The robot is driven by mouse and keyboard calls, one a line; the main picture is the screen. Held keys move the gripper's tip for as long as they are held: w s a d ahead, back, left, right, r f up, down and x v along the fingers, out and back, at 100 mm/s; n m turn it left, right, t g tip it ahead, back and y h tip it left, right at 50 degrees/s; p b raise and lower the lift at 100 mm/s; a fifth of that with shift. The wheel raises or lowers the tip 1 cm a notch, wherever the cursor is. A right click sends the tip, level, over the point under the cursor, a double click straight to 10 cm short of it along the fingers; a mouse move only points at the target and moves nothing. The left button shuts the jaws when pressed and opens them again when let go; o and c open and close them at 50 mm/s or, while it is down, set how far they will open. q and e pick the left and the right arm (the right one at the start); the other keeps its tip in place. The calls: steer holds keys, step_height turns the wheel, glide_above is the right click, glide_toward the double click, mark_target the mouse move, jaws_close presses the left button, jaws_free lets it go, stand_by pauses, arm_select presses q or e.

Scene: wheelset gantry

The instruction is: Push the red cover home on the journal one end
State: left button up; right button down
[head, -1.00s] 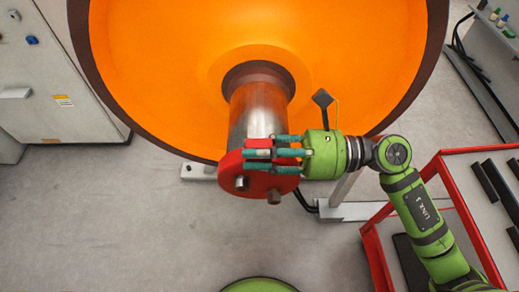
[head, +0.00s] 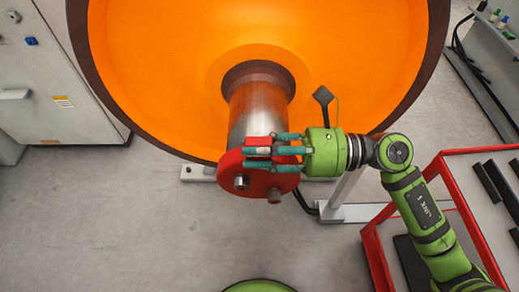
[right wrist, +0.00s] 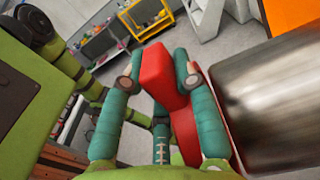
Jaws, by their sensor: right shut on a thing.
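The red cover (head: 232,166) is a round disc with two bolt heads on its face, at the near end of the bare metal journal (head: 257,112) in the head view. The journal comes out of the orange wheel (head: 160,70). My right gripper (head: 256,152) is shut on the cover's red block-like grip, which shows between the teal fingers in the right wrist view (right wrist: 160,75). The cover's edge lies against or very close to the journal's end (right wrist: 270,100); I cannot tell if a gap is left. My left gripper is not in view.
A red-framed cart (head: 372,250) with dark bars stands at the lower right. A grey cabinet (head: 65,75) stands at the left. A pale stand (head: 345,211) is on the floor below the wheel. The floor at the lower left is clear.

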steer(key=shift+w+b, duration=0.9)
steer(key=shift+w, duration=0.7)
steer(key=c, duration=0.9)
jaws_free()
steer(key=shift+d+f, duration=0.1)
steer(key=shift+d, duration=0.1)
steer(key=d, duration=1.1)
steer(key=shift+d, duration=0.35)
